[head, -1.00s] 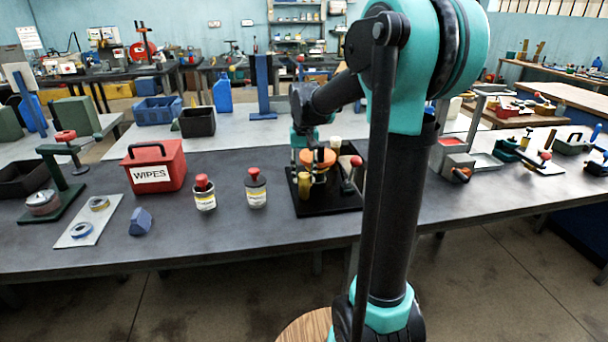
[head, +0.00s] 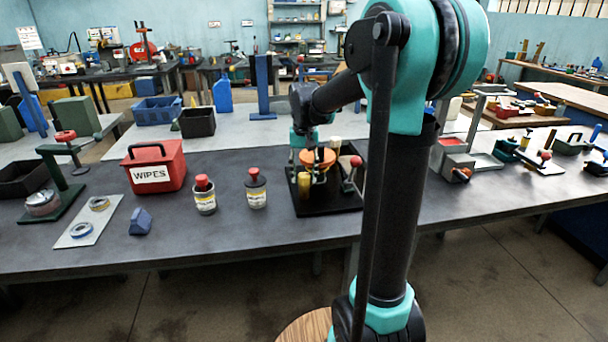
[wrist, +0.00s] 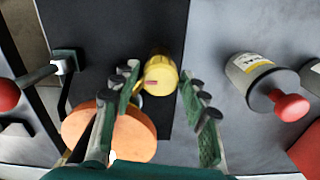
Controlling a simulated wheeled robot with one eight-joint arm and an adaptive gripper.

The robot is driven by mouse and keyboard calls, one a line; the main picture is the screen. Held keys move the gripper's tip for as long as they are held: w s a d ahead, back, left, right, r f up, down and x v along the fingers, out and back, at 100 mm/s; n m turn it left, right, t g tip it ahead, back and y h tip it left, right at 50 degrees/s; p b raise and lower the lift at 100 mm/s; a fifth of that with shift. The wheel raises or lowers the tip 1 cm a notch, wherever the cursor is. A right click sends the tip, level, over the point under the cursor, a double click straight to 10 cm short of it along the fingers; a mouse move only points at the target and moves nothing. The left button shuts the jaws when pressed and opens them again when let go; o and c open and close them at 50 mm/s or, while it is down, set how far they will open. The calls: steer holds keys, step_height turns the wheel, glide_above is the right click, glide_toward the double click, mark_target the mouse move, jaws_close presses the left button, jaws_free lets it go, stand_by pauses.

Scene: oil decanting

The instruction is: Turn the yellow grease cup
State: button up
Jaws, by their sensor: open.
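The yellow grease cup (head: 304,185) stands at the front left of a black base plate on the bench in the head view. In the wrist view the yellow cup (wrist: 160,74) lies between the tips of my open gripper (wrist: 159,80), one finger on each side. A gap shows on the right side; the left finger looks closer, and I cannot tell whether it touches. In the head view my gripper (head: 312,176) is small and partly hidden by the orange disc and the cup.
An orange disc (wrist: 112,132) sits close beside the left finger. A red-knobbed lever (head: 355,162) stands right of it on the black plate (head: 330,208). Two red-capped bottles (head: 256,188) (head: 204,195) and a red wipes box (head: 155,168) stand to the left. The bench front is clear.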

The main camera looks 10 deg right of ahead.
mark_target(304, 174)
step_height(304, 174, up, 12)
stand_by(0.6)
